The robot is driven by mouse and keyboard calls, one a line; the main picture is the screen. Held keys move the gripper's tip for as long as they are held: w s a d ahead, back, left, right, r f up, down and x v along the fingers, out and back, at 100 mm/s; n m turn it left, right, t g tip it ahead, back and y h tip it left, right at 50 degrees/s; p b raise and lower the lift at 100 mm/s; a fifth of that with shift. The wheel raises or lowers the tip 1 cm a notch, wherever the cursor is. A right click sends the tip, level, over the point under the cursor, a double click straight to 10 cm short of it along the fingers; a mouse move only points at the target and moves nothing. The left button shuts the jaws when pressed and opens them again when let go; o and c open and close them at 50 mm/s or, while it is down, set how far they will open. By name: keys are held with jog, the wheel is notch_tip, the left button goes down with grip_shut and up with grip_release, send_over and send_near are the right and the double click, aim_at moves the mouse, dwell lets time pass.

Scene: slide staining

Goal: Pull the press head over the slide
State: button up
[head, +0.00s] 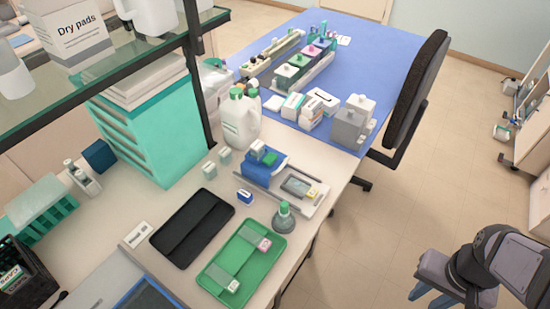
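The press stands near the front right edge of the white bench. Its likely press head is a blue block (263,165) with a white and green piece on top, at the back left of two dark rails. At the right end is a pale base with a grey plate, probably the slide (298,187), and a small yellow mark. The blue block sits apart from the plate, to its left. My gripper (430,297) is at the lower right, over the floor and well away from the press. Its blue fingers look spread apart, with nothing seen between them.
A green tray (218,272) with labelled slides and a black tray (186,248) lie in front of the press. A green-capped flask (284,218) stands near the bench edge. White jugs (238,122) stand behind. Open floor lies between bench and gripper.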

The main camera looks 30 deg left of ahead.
jog(key=w+a+r+p, duration=0.2)
jog(key=w+a+r, duration=0.2)
jog(key=w+a, duration=0.35)
jog(key=y+p, duration=0.2)
jog(key=p, duration=0.2)
send_near(282, 166)
jog(key=shift+a+f+p, duration=0.2)
jog(key=shift+f+p, duration=0.2)
jog(key=shift+f, duration=0.8)
jog(key=shift+a+f+p, duration=0.2)
jog(key=shift+f+p, duration=0.15)
jog(key=shift+f, duration=0.85)
jog(key=shift+a+f+p, duration=0.2)
jog(key=shift+f+p, duration=0.2)
jog(key=shift+f, duration=0.75)
jog(key=shift+c, duration=0.5)
grip_shut()
